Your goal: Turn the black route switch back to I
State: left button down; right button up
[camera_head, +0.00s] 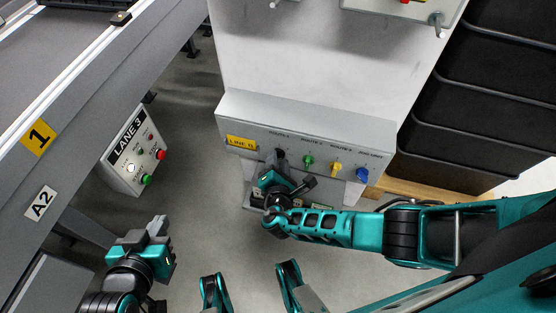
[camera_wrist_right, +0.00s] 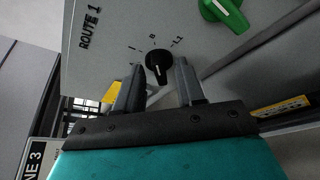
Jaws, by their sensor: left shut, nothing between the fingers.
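The black route switch (camera_wrist_right: 158,68) is a round knob under the ROUTE 1 label in the right wrist view. My left gripper (camera_head: 157,228) is shut and empty, low at the left, away from the panel.
The grey control panel (camera_head: 350,142) also carries a green knob (camera_head: 308,161), a yellow knob (camera_head: 336,169) and a blue knob (camera_head: 362,174). A LANE 3 box (camera_head: 122,172) with buttons stands left, beside the conveyor (camera_head: 75,95). Dark crates (camera_head: 465,130) are stacked right.

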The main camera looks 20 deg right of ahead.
jog(key=shift+c, duration=0.4)
grip_shut()
pick_arm(q)
jog(key=shift+r, duration=0.1)
jog(key=shift+s+a+r+p, duration=0.15)
jog(key=shift+s+a+p, duration=0.1)
jog(key=shift+p, duration=0.5)
pick_arm(e)
jog(key=shift+w+a+r+n+g+h, duration=0.15)
jog(key=shift+n+g+h, duration=0.6)
jog(key=shift+n, duration=0.75)
jog(key=shift+w+a+n+g+h, duration=0.1)
jog(key=shift+n+g+h, duration=0.6)
jog(key=shift+n, duration=0.8)
